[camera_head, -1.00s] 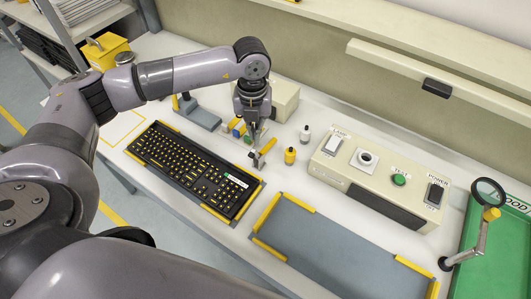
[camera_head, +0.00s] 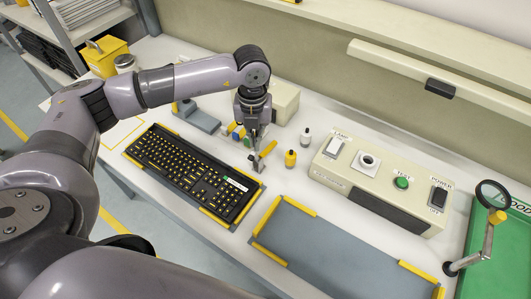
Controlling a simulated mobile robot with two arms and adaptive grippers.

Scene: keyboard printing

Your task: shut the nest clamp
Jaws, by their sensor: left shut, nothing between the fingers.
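The nest clamp (camera_head: 267,150) is a small yellow lever on a grey base at the back right corner of the left nest. A black keyboard (camera_head: 190,166) with yellow legends and a white-green label lies in that nest, between yellow corner guides. My left gripper (camera_head: 256,163) points down right at the clamp, its fingers shut with nothing between them; the fingertips are small and I cannot tell whether they touch the lever. The lever looks tilted up. My right gripper is not in view.
A yellow-capped bottle (camera_head: 290,158) and a white bottle (camera_head: 305,136) stand just right of the clamp. A control box (camera_head: 380,180) with switches and a green button is further right. An empty grey nest (camera_head: 335,250) lies in front. A magnifier (camera_head: 490,195) stands by the green tray (camera_head: 490,265).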

